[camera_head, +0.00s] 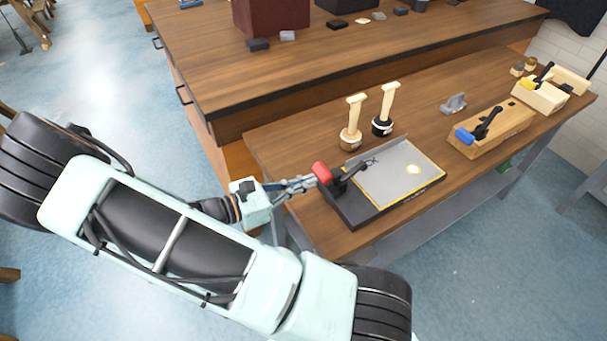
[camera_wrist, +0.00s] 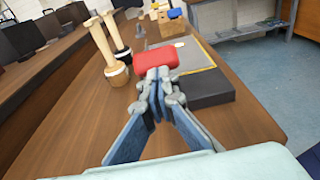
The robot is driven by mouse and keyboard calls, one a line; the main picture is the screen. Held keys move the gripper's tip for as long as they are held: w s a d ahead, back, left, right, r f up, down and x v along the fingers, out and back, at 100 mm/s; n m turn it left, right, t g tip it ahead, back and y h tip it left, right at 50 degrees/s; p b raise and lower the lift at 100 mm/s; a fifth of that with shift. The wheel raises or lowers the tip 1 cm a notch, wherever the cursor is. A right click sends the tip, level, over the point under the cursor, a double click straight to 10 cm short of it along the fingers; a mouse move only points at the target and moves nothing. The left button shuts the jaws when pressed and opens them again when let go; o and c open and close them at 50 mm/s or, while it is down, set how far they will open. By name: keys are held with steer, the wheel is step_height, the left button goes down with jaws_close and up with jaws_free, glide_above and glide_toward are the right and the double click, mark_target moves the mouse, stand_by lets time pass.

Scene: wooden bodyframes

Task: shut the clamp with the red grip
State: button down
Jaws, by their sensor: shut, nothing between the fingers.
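The clamp with the red grip (camera_head: 322,173) stands on a dark base (camera_head: 352,212) that carries a grey plate (camera_head: 398,176), on the near part of the workbench. Its black arm (camera_head: 347,176) runs from the red grip toward the plate. My gripper (camera_head: 312,182) is shut and empty, its fingertips right at the red grip from the left. In the wrist view the red grip (camera_wrist: 156,61) is just beyond my gripper's fingertips (camera_wrist: 158,76); I cannot tell whether they touch. The fingers hide the clamp's hinge in that view.
Two wooden-handled tools (camera_head: 351,122) (camera_head: 385,108) stand upright behind the plate. A blue-gripped clamp on a wooden block (camera_head: 490,130) and a yellow-gripped one (camera_head: 540,94) are farther right. A small grey part (camera_head: 453,104) lies between. The bench's front left corner is bare.

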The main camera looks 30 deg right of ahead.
mark_target(321, 171)
steer(key=shift+d+r+y+p, duration=0.3)
steer(key=shift+r+y+p, duration=0.1)
steer(key=shift+r+p, duration=0.2)
steer(key=shift+d+r+y+p, duration=0.3)
steer(key=shift+r+y+p, duration=0.1)
steer(key=shift+r+p, duration=0.2)
steer(key=shift+d+r+y+p, duration=0.5)
steer(key=shift+d+y+p, duration=0.25)
steer(key=shift+y+p, duration=0.35)
steer(key=shift+d+r+p, duration=0.35)
steer(key=shift+d+p, duration=0.3)
steer(key=shift+d, duration=0.15)
